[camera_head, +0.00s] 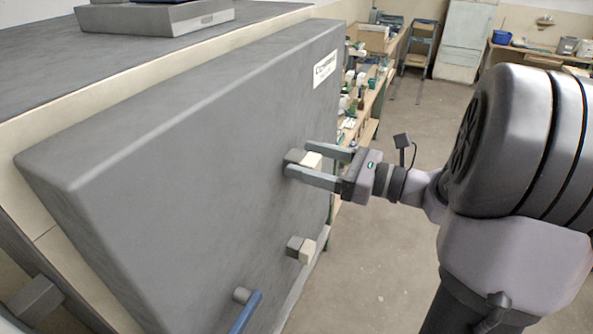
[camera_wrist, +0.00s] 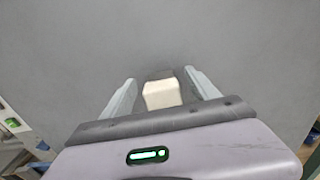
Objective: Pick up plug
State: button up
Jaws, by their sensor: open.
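A cream-coloured block, which looks like the plug (camera_head: 312,160), sits on a small dark mount on the grey upright panel in the head view. It also shows in the wrist view (camera_wrist: 162,94), between the fingers. My gripper (camera_head: 318,167) is open, with one finger on each side of the cream block. In the wrist view the fingers of my gripper (camera_wrist: 160,92) stand apart, with a gap on both sides of the block. A second, similar cream block (camera_head: 307,251) sits on its own dark mount lower on the panel.
The large grey panel (camera_head: 190,170) fills the left and carries a white label (camera_head: 325,68). A blue handle (camera_head: 245,312) sticks out near its bottom. Shelves with small items (camera_head: 370,85) stand behind. The concrete floor (camera_head: 380,260) is clear.

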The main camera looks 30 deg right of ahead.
jog(key=shift+w+a, duration=0.2)
jog(key=shift+w, duration=0.05)
jog(key=shift+d, duration=0.1)
grip_shut()
jog(key=shift+r+p, duration=0.2)
jog(key=shift+p, duration=0.2)
jog(key=p+v, duration=0.3)
jog(key=v, duration=1.5)
jog(key=shift+p, duration=0.35)
jog(key=shift+s+d+f, duration=0.1)
jog(key=shift+s, duration=0.05)
jog(key=p+v, duration=0.5)
jog(key=v, duration=0.3)
